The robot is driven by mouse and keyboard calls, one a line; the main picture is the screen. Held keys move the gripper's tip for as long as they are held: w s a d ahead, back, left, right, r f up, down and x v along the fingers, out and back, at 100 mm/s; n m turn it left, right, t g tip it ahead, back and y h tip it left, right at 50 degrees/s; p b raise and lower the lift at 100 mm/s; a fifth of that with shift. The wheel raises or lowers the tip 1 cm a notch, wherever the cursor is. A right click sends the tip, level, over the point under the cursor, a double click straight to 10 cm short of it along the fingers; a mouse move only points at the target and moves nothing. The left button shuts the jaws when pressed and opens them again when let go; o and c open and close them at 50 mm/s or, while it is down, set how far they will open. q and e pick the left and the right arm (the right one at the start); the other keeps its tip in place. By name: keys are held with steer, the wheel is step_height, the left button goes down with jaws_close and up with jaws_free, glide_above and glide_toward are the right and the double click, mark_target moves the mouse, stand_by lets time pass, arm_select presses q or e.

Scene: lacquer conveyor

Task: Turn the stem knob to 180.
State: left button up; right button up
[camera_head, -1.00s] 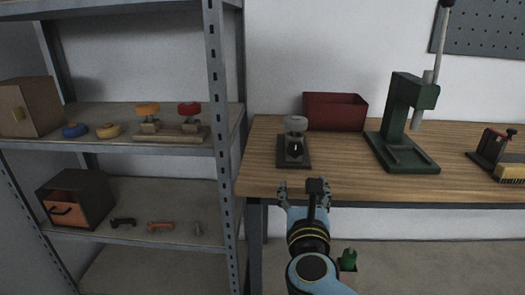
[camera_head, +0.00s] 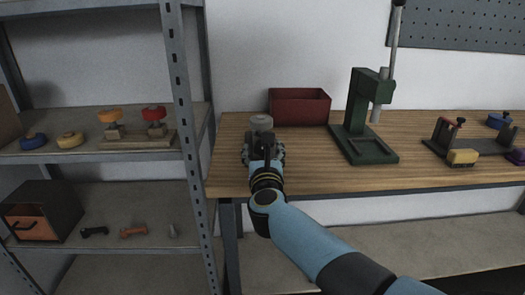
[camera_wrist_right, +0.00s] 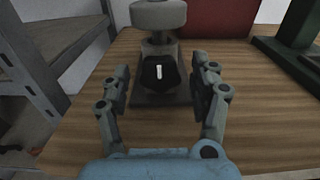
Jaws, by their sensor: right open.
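The knob unit stands near the table's front left edge. It has a grey round cap (camera_head: 261,122) on a short stem over a dark base, and the cap also shows in the wrist view (camera_wrist_right: 158,14). Below the cap, in the wrist view, is a black knob (camera_wrist_right: 160,73) with a white mark that looks upright. I cannot read any scale or angle. My right gripper (camera_wrist_right: 165,78) is open, its fingers to the left and right of the black knob and nearer the camera, apparently not touching it. In the head view my right gripper (camera_head: 263,150) hides the unit's lower part. My left gripper is not in view.
A red bin (camera_head: 299,107) stands behind the unit and a green press (camera_head: 362,125) to its right. A metal shelf post (camera_head: 185,110) stands close on the left. The front table middle is clear.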

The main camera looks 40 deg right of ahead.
steer(key=c, duration=1.2)
steer(key=shift+o, duration=0.2)
